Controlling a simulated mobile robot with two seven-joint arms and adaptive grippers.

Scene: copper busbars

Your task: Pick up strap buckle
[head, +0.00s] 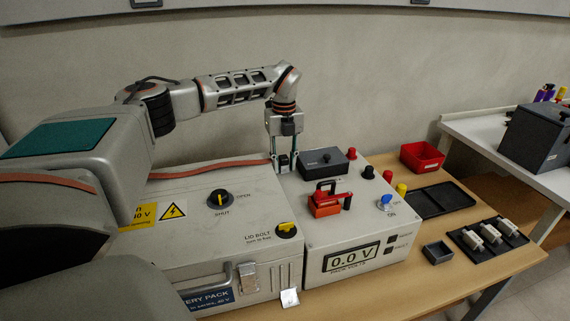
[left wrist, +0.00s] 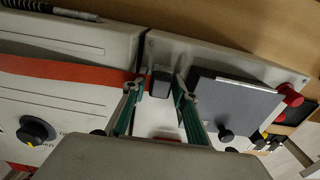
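The strap buckle (head: 284,161) is a small dark block at the right end of the orange-red strap (head: 215,168), near the back of the battery case. In the left wrist view the buckle (left wrist: 160,82) lies between the two green-sided fingers of my left gripper (left wrist: 160,88). In the head view my left gripper (head: 283,165) points down over it. The fingers are apart, one on each side, with what looks like a narrow gap; contact is not clear. My right gripper is not in view.
The grey battery case (head: 240,190) carries a black-yellow knob (head: 219,198). Right of it stands a panel box (head: 350,262) with a dark grey box (head: 323,161), a red switch (head: 325,204) and several knobs. A red bin (head: 422,158) and black trays (head: 440,200) are farther right.

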